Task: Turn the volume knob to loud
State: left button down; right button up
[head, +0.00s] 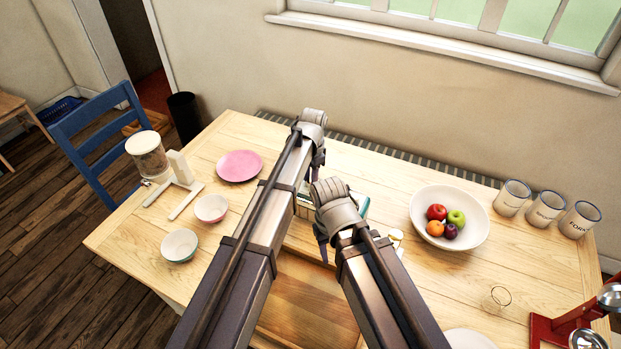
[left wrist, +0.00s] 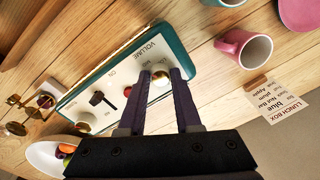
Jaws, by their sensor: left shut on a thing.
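The white panel with a teal rim (left wrist: 178,42) fills the middle of the left wrist view and carries the printed word VOLUME. The brass volume knob (left wrist: 161,78) sits beside that word. My left gripper (left wrist: 161,75) is shut on this knob, one dark finger on each side; the finger tips partly cover it. A black lever (left wrist: 100,99) and a second brass knob (left wrist: 83,128) are on the same panel. In the head view my two arms hide most of the panel, and only a bit of its teal edge (head: 363,206) shows. My right gripper's jaws are hidden in the head view.
A pink mug (left wrist: 245,48) and a lunch box card (left wrist: 285,104) are near the panel. A fruit bowl (head: 471,222) and several white mugs stand right; a pink plate (head: 239,166) and small bowls stand left. A wooden board (head: 305,300) lies in front.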

pick_arm(q)
jog(key=m, duration=0.4)
jog(key=shift+m, duration=0.3)
jog(key=m, duration=0.4)
jog(key=shift+m+h, duration=0.3)
jog(key=m, duration=0.4)
jog(key=shift+a, duration=0.1)
jog(key=shift+m, duration=2.1)
jog(key=c, duration=0.6)
grip_release()
jog(key=shift+r, duration=0.15)
